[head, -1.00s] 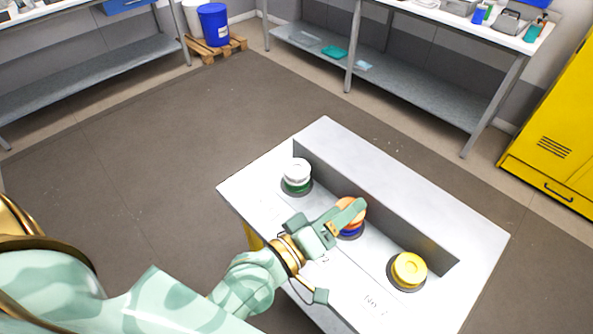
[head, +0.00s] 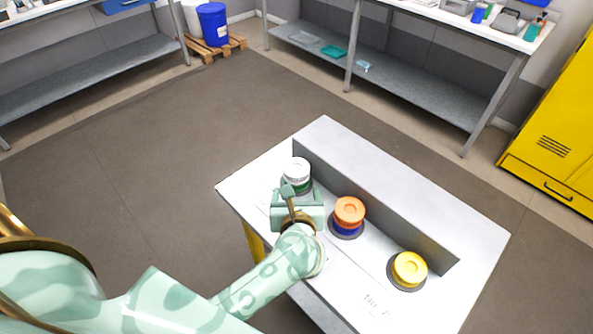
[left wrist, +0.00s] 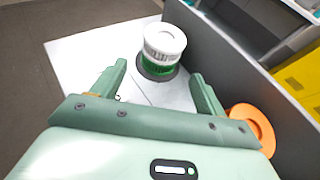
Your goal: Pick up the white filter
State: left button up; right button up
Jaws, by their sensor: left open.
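The white filter (head: 296,168) stands upright on a green base at the far left spot of the table, close to the grey upright panel. In the left wrist view the white filter (left wrist: 165,41) sits on its green base, ahead of and between my fingers. My left gripper (head: 292,190) is just in front of it in the head view, hiding part of the green base. In the left wrist view my left gripper (left wrist: 158,82) is open and empty, its fingers apart and short of the filter. My right gripper is not in view.
An orange filter (head: 349,210) on a blue base stands to the right of my gripper; it also shows in the left wrist view (left wrist: 252,128). A yellow one (head: 409,268) stands farther right. The grey panel (head: 375,195) runs behind all three.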

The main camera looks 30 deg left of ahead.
aim_at(297, 178)
pick_arm(q)
jog(key=x, duration=0.5)
jog(key=r+x, duration=0.1)
jog(key=x, duration=0.1)
jog(key=shift+w+a, duration=0.15)
jog(key=shift+w, duration=0.35)
jog(key=c, duration=0.7)
